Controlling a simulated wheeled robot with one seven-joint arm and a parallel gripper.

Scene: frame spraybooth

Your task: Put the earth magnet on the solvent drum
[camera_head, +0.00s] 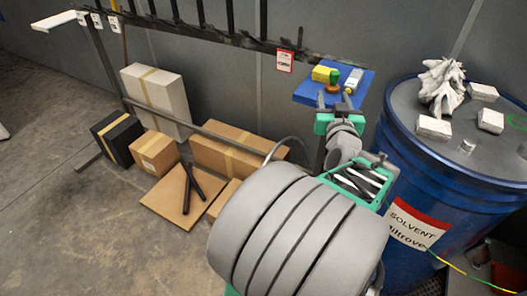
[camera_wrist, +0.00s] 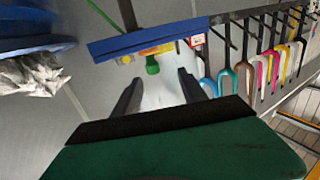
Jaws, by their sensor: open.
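A small green-knobbed piece with a brownish base (camera_head: 333,82), which looks like the earth magnet, stands on a blue shelf (camera_head: 310,97). Its green knob (camera_wrist: 152,66) also shows in the wrist view, between and beyond my fingertips. My gripper (camera_head: 334,101) is open and empty at the near edge of the shelf, with the piece just beyond it. It shows in the wrist view (camera_wrist: 159,78) with both fingers apart. The blue solvent drum (camera_head: 408,150) stands at the right, its label facing me.
A yellow block (camera_head: 321,74) and a pale bottle-like item (camera_head: 353,81) flank the green piece closely. The drum's lid holds a crumpled rag (camera_head: 442,86), several pale blocks and a small metal stub (camera_head: 467,146). Boxes (camera_head: 160,100) stand on the floor at left.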

